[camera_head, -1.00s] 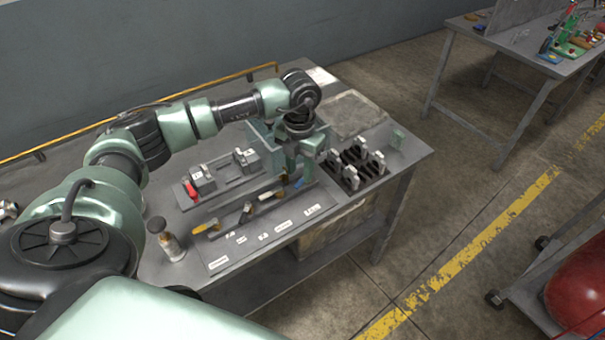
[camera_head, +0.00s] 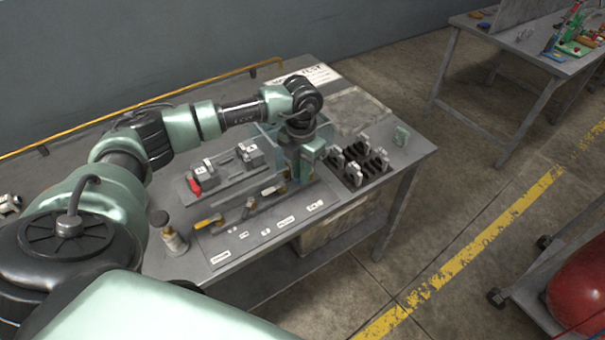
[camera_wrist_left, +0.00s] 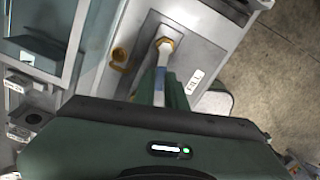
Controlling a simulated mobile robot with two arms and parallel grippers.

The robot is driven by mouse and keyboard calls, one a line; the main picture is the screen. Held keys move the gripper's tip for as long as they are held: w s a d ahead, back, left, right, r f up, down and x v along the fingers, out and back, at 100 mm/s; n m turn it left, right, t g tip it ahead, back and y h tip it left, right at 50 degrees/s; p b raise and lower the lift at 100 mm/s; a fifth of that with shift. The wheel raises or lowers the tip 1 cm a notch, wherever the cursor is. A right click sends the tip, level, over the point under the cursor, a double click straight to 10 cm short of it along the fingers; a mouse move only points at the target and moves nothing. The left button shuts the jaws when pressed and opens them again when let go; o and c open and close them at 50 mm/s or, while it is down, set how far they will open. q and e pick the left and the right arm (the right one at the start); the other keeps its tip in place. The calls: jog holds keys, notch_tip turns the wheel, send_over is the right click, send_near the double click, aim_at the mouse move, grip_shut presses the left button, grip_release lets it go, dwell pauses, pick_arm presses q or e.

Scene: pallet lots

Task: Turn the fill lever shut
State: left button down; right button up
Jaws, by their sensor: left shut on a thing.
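The fill lever (camera_wrist_left: 159,88) shows in the left wrist view as a narrow pale and blue handle. It runs down from a brass fitting (camera_wrist_left: 165,45) on a grey panel, beside a label reading FILL (camera_wrist_left: 195,82). My left gripper (camera_head: 303,168) is over the right part of the bench in the head view. Its green fingers are shut on the lever, which they partly cover. In the head view my gripper hides most of the lever. My right gripper is in neither view.
Other levers with yellow parts (camera_head: 208,222) sit along the labelled panel to the left. Right of my gripper is a black rack (camera_head: 372,168) with several grey pieces.

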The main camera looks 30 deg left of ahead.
pick_arm(q)
jog(key=shift+w+a+f+m+b, duration=0.1)
jog(key=shift+a+f+m+b, duration=0.1)
jog(key=shift+m+b, duration=0.3)
jog(key=shift+w+a+f+m+b, duration=0.1)
jog(key=shift+a+m+b, duration=0.1)
jog(key=shift+m+b, duration=0.25)
jog(key=shift+a+r+m, duration=0.15)
jog(key=shift+r+m, duration=0.15)
jog(key=shift+m, duration=0.45)
jog(key=c, duration=1.5)
grip_release()
jog(key=shift+o, duration=0.2)
